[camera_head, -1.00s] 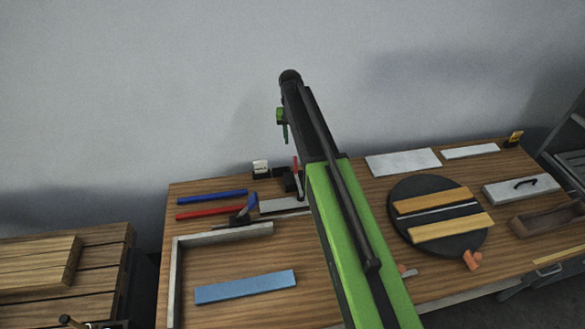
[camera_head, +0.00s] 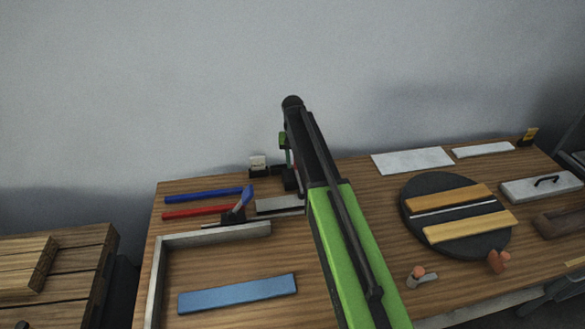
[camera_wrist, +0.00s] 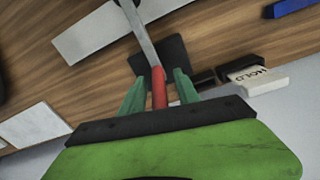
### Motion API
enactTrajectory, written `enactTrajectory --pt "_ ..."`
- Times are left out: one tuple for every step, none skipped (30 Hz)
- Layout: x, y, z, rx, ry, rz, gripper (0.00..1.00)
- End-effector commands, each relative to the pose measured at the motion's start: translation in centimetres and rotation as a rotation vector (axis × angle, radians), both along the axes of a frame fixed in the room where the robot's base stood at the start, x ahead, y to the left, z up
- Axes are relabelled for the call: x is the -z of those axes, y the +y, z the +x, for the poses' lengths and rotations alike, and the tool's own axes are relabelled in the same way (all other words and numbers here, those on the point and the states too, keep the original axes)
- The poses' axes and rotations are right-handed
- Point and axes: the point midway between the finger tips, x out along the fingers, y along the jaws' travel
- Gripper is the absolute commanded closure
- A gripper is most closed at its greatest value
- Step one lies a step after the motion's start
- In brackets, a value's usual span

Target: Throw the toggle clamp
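The toggle clamp has a dark base (camera_head: 291,180) at the back edge of the bench. In the wrist view I see its red handle (camera_wrist: 158,88), pale metal bar (camera_wrist: 140,35) and black base (camera_wrist: 174,52). My gripper (camera_head: 288,156) is over the clamp, with its green fingers pointing down. In the wrist view the fingers (camera_wrist: 158,82) stand on either side of the red handle, with narrow gaps showing, so they look open around it. My arm hides part of the clamp in the head view.
A white block marked HOLD (camera_wrist: 258,76) stands beside the clamp. A blue-handled fixture (camera_head: 242,203) is close in front to the left. Blue and red bars (camera_head: 204,195) lie further left. A black turntable (camera_head: 412,217) with wooden strips is right of my arm.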

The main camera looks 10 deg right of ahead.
Motion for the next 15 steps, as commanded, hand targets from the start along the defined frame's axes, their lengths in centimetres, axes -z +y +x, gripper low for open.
enactTrajectory --pt "-0.13 -0.01 0.00 0.000 0.000 0.000 0.62" --pt "-0.14 -0.01 0.00 0.000 0.000 0.000 0.62" --pt "-0.15 -0.01 0.00 0.000 0.000 0.000 0.62" --pt "-0.15 -0.01 0.00 0.000 0.000 0.000 0.63" --pt "-0.15 -0.01 0.00 0.000 0.000 0.000 0.67" --pt "-0.15 -0.01 0.01 0.000 0.000 0.000 0.73" --pt "-0.15 -0.01 0.01 0.000 0.000 0.000 0.77" --pt "-0.15 -0.02 0.01 0.000 0.000 0.000 0.80" --pt "-0.15 -0.02 0.01 0.000 0.000 0.000 0.86" --pt "-0.15 -0.02 0.00 0.000 0.000 0.000 0.90" --pt "-0.15 -0.03 -0.01 0.001 0.000 0.000 0.94" --pt "-0.14 -0.04 -0.01 0.001 0.000 0.000 0.99" --pt "-0.14 -0.05 -0.01 0.001 0.000 0.000 1.00" --pt "-0.14 -0.05 -0.01 0.001 0.000 -0.001 1.00" --pt "-0.14 -0.07 -0.01 0.001 0.000 -0.001 1.00"
